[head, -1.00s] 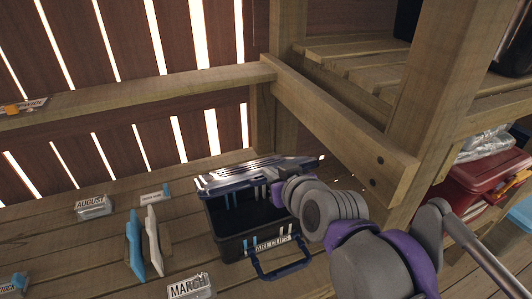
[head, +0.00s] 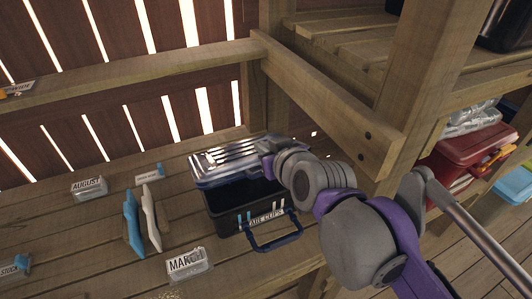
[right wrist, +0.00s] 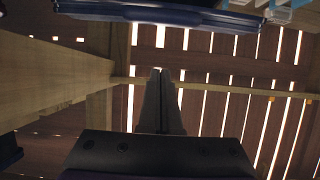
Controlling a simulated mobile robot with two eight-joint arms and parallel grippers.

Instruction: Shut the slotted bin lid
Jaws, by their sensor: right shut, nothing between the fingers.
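The black bin (head: 228,221) stands on the wooden shelf with a label and a dark blue handle at its front. Its slotted, blue-rimmed lid (head: 226,160) is partly open, tilted above the dark opening. The lid's slotted top faces my head camera. My right gripper (right wrist: 160,72) is shut and empty. In the head view it reaches in from the right, at the lid's right rear side; its fingertips are hidden there. In the right wrist view the lid's dark blue edge (right wrist: 165,13) crosses the top, apart from the fingers in the picture. My left gripper is out of view.
A wooden post and rail (head: 325,95) stand close behind and right of my right arm. Blue and white upright pieces (head: 143,218), a MARCH box (head: 187,264) and an AUGUST box (head: 89,187) are left of the bin. A red bin (head: 462,168) is at the right.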

